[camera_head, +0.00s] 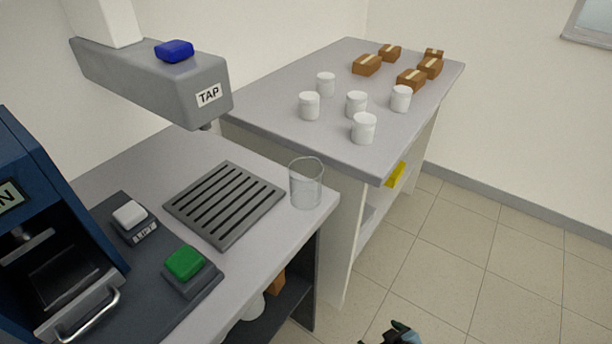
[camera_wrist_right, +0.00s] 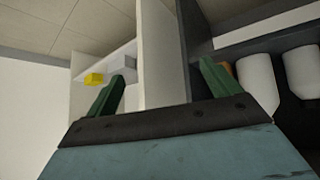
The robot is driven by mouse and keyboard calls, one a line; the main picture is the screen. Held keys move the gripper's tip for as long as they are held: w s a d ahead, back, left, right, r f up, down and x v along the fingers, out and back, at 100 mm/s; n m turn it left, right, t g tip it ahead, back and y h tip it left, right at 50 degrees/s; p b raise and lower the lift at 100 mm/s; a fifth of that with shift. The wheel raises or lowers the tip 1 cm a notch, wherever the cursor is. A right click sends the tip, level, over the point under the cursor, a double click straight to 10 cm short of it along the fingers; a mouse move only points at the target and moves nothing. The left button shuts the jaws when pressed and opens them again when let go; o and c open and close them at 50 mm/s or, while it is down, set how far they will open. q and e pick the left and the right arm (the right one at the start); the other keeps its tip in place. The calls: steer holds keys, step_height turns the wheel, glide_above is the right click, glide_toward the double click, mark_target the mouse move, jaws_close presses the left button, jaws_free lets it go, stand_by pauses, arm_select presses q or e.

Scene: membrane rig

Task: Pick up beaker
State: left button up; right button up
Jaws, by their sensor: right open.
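The clear glass beaker (camera_head: 306,184) stands upright on the near counter, close to its right corner and just right of the drain grate. My right gripper (camera_head: 392,332) shows only in part at the bottom edge of the head view, in front of and below the counter, well apart from the beaker. In the right wrist view my right gripper (camera_wrist_right: 162,90) has its two green fingers spread wide with nothing between them. The beaker is not in the wrist view. My left gripper is not in view.
The grey TAP block (camera_head: 160,80) overhangs the slotted grate (camera_head: 224,203). A blue machine (camera_head: 40,220) and green button (camera_head: 185,262) are at left. The back table (camera_head: 270,110) holds white jars (camera_head: 364,128) and brown boxes (camera_head: 367,65). The tiled floor at right is clear.

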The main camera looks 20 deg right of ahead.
steer(key=w+a+r+t+y+p, duration=0.1)
steer(key=w+r+t, duration=0.1)
steer(key=w+r, duration=0.45)
steer(key=w+a+r+t+y+p, duration=0.1)
steer(key=w+a+r+t, duration=0.15)
steer(key=r, duration=0.65)
steer(key=n+t+y+p, duration=0.1)
steer(key=n+t+y, duration=0.1)
steer(key=t+y, duration=0.2)
glide_toward(317, 189)
steer(key=w, duration=0.2)
steer(key=shift+g, duration=0.25)
steer(key=x, duration=0.7)
steer(key=shift+a+r, duration=0.15)
steer(key=shift+a, duration=0.15)
steer(key=shift+x, duration=2.95)
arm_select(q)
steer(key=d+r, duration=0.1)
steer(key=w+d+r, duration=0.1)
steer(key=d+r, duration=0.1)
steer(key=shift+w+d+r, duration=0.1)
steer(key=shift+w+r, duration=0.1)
arm_select(e)
steer(key=shift+a, duration=0.1)
steer(key=shift+s, duration=0.1)
